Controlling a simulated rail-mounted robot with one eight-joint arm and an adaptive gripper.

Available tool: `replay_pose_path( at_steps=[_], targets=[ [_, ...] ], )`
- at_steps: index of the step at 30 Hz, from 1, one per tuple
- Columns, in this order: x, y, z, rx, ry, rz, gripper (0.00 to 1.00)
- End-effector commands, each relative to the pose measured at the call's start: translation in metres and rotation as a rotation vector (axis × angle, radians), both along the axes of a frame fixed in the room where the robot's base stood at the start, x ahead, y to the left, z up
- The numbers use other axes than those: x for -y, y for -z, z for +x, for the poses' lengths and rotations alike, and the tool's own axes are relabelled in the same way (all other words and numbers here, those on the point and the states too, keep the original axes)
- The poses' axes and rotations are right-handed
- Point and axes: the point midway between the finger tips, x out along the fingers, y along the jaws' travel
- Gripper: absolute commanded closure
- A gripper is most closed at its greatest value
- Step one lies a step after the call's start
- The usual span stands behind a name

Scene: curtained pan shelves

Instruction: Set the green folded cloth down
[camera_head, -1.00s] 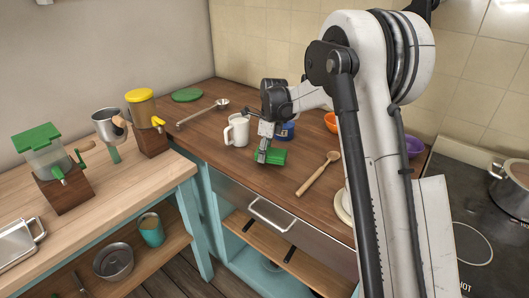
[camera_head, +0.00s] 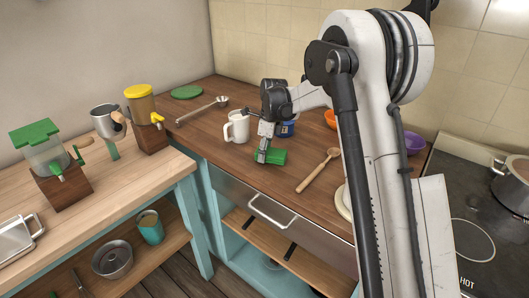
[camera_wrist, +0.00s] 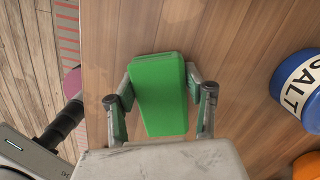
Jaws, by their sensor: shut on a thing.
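The green folded cloth (camera_head: 276,157) is at the front part of the wooden counter (camera_head: 225,160), right of the white mug. My gripper (camera_head: 264,150) points down and is shut on the cloth. In the wrist view the green cloth (camera_wrist: 160,95) lies between both fingers of my gripper (camera_wrist: 160,100), with the brown counter top beneath it. I cannot tell whether the cloth's underside touches the counter.
A white mug (camera_head: 237,127) stands left of my gripper, and a blue salt jar (camera_wrist: 302,88) close by on the right. A wooden spoon (camera_head: 318,171) lies to the right. The counter edge and drawer (camera_head: 270,209) are in front.

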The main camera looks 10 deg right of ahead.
Motion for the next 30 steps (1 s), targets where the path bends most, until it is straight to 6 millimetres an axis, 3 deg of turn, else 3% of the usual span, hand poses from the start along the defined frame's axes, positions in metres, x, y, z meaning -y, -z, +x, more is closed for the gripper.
replay_pose_path(
  at_steps=[7,8,12,23,30],
  targets=[
    [0.000,0.004,0.000,0.000,0.000,0.000,0.96],
    [0.000,0.004,0.000,0.000,0.000,0.000,0.51],
    [0.000,0.003,0.000,0.000,0.000,0.000,0.32],
    [0.001,-0.002,0.000,0.000,0.000,0.000,0.31],
    [0.005,-0.038,-0.002,0.000,0.000,0.000,0.31]
  ],
)
